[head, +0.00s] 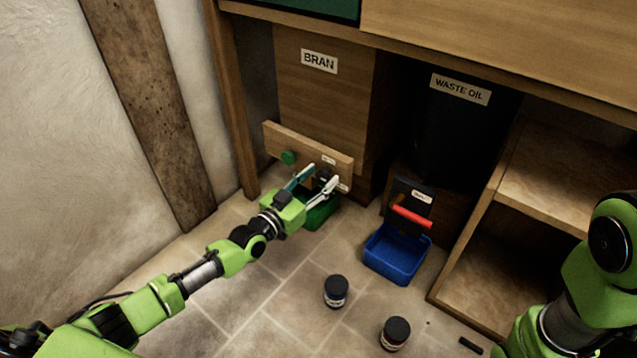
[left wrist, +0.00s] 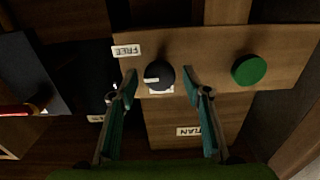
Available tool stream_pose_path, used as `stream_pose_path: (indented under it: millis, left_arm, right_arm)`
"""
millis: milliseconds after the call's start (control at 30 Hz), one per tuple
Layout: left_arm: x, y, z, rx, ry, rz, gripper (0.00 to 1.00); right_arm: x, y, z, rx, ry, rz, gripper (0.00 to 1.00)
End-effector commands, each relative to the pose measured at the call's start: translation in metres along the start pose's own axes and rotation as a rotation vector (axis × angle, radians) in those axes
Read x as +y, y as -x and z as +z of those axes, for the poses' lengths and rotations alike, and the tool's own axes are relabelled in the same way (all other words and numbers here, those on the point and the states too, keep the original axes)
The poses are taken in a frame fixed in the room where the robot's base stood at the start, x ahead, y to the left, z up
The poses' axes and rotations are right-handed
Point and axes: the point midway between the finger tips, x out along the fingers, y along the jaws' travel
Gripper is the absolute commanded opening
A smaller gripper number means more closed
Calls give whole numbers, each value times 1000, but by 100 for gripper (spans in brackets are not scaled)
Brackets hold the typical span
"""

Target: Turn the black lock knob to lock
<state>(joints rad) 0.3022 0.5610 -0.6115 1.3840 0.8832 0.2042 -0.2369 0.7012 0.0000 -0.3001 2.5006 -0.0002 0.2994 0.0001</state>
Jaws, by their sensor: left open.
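The black lock knob (left wrist: 160,77) sits on a wooden board (left wrist: 215,45), with a white pointer mark on its left side in the left wrist view. That view looks upside down. A label reading FREE (left wrist: 127,51) is up and left of the knob. Another white label at the knob's edge is mostly hidden. My left gripper (left wrist: 160,73) is open, with one finger on each side of the knob; I cannot tell whether they touch it. In the head view the left gripper (head: 323,174) reaches the board (head: 300,148). My right arm shows at the right edge, its gripper out of frame.
A round green button (head: 288,157) is on the same board. A green bin (head: 318,214) is below it. A blue bin (head: 395,257) stands under a red handle (head: 412,217). Two dark jars (head: 336,291) (head: 395,333) stand on the floor. A wooden post (head: 233,100) is at left.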

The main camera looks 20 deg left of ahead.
Motion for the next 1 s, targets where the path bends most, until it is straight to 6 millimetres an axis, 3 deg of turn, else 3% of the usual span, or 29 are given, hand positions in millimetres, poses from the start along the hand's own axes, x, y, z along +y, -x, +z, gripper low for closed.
stream_pose_path:
  millis: [233, 367, 400, 767, 1000]
  left_arm:
    - [0, -1, 0, -1, 0, 0, 44]
    - [0, -1, 0, 0, 0, 0, 11]
    - [0, -1, 0, 0, 0, 0, 7]
    - [0, 0, 0, 0, 38, 0, 7]
    - [-1, 0, 0, -1, 176, 1, 7]
  right_arm:
    - [0, 0, 0, 1, 0, 0, 40]
    - [0, 0, 0, 1, 0, -1, 40]
    - [0, 0, 0, 1, 0, -1, 40]
    - [0, 0, 0, 1, 0, 0, 40]
    - [0, -1, 0, 0, 0, 0, 40]
